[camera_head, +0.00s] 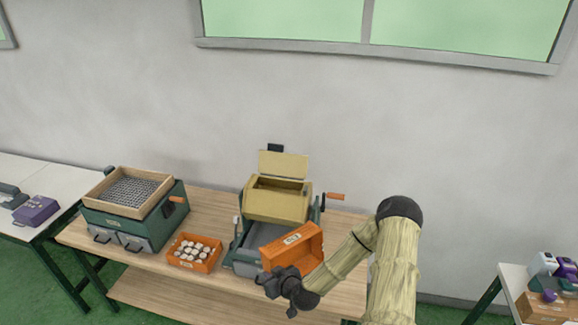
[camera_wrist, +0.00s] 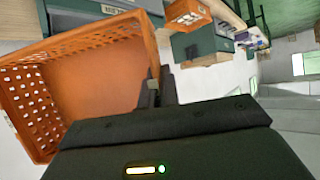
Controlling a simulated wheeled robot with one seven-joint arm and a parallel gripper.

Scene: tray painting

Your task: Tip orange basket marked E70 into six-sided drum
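The tan six-sided drum (camera_head: 275,207) sits in a green frame on the wooden bench, its lid (camera_head: 283,164) raised and its opening facing up. An orange basket (camera_head: 305,256) with a white label, too small to read, is held tilted in front of the drum, to its lower right. My gripper (camera_head: 283,280) is shut on the basket's near wall. In the wrist view the fingers (camera_wrist: 156,92) pinch the rim of the basket (camera_wrist: 95,85); the inside that shows is bare. The drum's inside is mostly hidden.
A second orange basket (camera_head: 183,262) with several pale round pieces stands on the bench (camera_head: 210,212) to the left. Left of it is a green machine (camera_head: 160,225) with a mesh tray. An orange crank handle (camera_head: 334,196) juts from the drum's right side.

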